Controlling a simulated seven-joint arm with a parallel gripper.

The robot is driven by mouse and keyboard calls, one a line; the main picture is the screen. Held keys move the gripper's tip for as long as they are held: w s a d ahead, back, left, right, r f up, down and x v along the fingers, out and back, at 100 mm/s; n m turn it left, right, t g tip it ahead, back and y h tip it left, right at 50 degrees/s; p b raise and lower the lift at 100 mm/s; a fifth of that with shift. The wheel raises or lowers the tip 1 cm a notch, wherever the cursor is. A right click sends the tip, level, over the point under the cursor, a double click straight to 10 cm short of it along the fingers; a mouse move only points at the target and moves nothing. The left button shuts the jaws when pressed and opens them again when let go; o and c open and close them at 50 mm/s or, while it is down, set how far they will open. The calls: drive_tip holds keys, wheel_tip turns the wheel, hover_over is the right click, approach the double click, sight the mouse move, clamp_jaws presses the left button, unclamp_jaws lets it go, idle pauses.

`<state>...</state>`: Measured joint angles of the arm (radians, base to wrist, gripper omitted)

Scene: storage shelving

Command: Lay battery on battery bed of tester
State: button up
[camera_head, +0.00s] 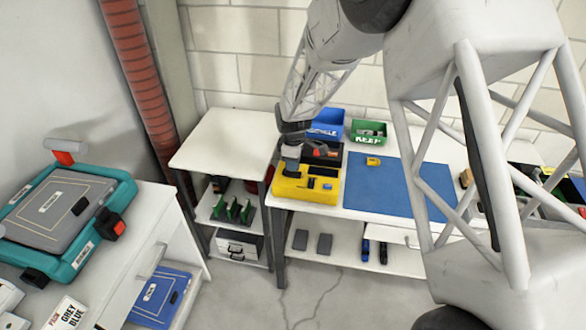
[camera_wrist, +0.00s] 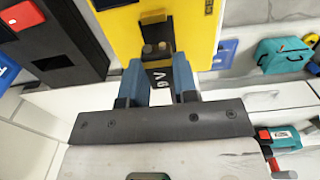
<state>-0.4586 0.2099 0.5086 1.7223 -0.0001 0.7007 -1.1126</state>
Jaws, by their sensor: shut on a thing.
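The yellow tester (camera_head: 291,190) stands at the left end of the workbench, with dark recesses in its top face. Its yellow body also shows at the top of the wrist view (camera_wrist: 188,18). My gripper (camera_head: 291,163) is over the tester's left part. In the wrist view my gripper (camera_wrist: 158,82) is shut on a dark battery (camera_wrist: 160,76) marked "9 V", one blue-grey finger on each side. The battery's terminal end points toward the tester. I cannot tell whether the battery touches the tester; its bed is not clearly visible.
A black unit with a red part (camera_head: 320,150) stands behind the tester. A blue bin (camera_head: 326,122) and a green bin (camera_head: 368,132) stand at the back. The blue mat (camera_head: 385,185) right of the tester is mostly clear, with a small yellow item (camera_head: 373,161) on it.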

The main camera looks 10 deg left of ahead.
drive_tip(key=shift+f, duration=1.45)
drive_tip(key=shift+f, duration=0.15)
drive_tip(key=o, duration=0.9)
wheel_tip(320, 180, up, 12)
drive_tip(key=shift+r, duration=0.15)
drive_tip(key=shift+d+r, duration=0.1)
